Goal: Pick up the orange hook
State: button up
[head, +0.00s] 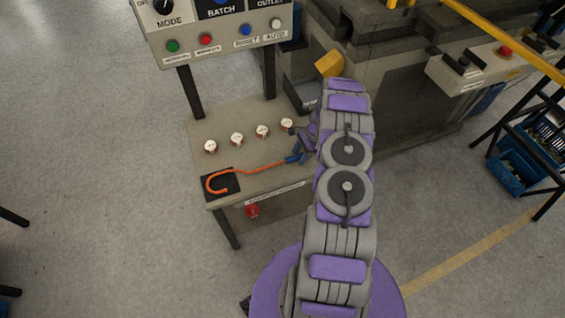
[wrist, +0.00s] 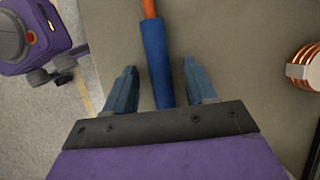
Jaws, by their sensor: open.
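The orange hook (head: 248,171) lies on a small beige table (head: 258,185). Its curved end rests over a black square pad (head: 216,190) at the table's left side, and its blue handle (head: 293,158) points right toward my gripper. In the wrist view the blue handle (wrist: 157,60) runs between my gripper's (wrist: 160,82) two blue-grey fingers, with a gap on each side. The orange shaft shows at the top edge there. My gripper is open. In the head view my arm partly hides the gripper and the handle's end.
Several copper coils (head: 236,139) with white tops stand in a row behind the hook; one coil (wrist: 303,67) shows at the right in the wrist view. A control panel (head: 215,35) rises behind the table. A grey machine (head: 400,95) stands to the right.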

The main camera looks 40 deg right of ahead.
jog(key=shift+c, duration=0.4)
jog(key=shift+f, duration=0.1)
grip_shut()
notch_tip(320, 180, up, 28)
jog(key=p, duration=0.5)
jog(key=shift+p, duration=0.4)
jog(key=shift+d, duration=0.1)
